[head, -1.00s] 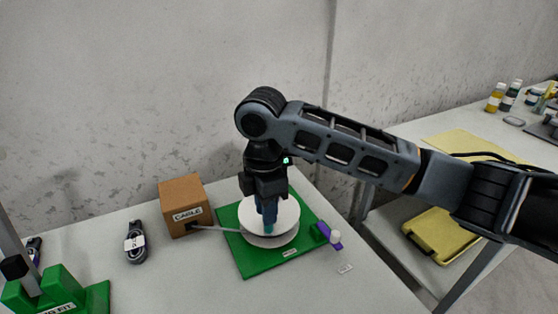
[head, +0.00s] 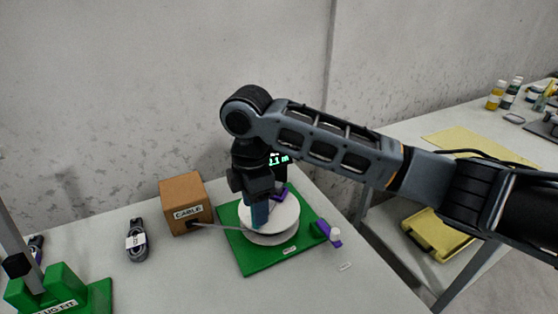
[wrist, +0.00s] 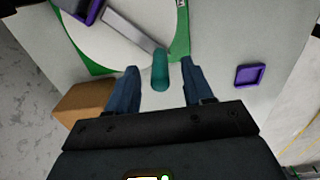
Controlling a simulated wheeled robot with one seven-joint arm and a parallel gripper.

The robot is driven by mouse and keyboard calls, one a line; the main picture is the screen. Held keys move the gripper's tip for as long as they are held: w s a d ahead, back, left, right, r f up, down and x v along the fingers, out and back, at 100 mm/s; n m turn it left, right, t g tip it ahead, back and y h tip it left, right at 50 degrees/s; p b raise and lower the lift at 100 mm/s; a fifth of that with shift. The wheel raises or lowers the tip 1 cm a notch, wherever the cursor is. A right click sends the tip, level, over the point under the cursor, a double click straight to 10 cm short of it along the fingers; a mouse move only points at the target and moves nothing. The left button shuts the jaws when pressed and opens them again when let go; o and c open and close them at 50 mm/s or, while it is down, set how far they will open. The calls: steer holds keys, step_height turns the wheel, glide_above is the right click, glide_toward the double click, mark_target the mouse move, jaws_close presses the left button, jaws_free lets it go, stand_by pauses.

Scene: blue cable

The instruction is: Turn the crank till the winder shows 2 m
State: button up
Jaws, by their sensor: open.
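The winder is a green base (head: 256,262) with a white reel disc (head: 288,217) on it. Its small dark display (head: 279,160) shows green digits ending in about ".1 m"; the leading digit is partly hidden by my arm. In the wrist view, a grey crank arm (wrist: 125,30) crosses the disc and ends in a teal crank knob (wrist: 160,72). My gripper (wrist: 161,78) is open, with one finger on each side of the knob and visible gaps. In the head view, my gripper (head: 260,218) is over the disc's left part and hides the knob.
A brown box marked CABLE (head: 186,200) stands left of the winder, with a grey cable running to the reel. A purple clamp-like part (head: 322,228) is at the base's right edge.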

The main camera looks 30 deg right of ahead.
steer(key=shift+r, duration=0.1)
steer(key=shift+r+p, duration=3.45)
steer(key=shift+r, duration=0.45)
steer(key=shift+a+f, duration=0.1)
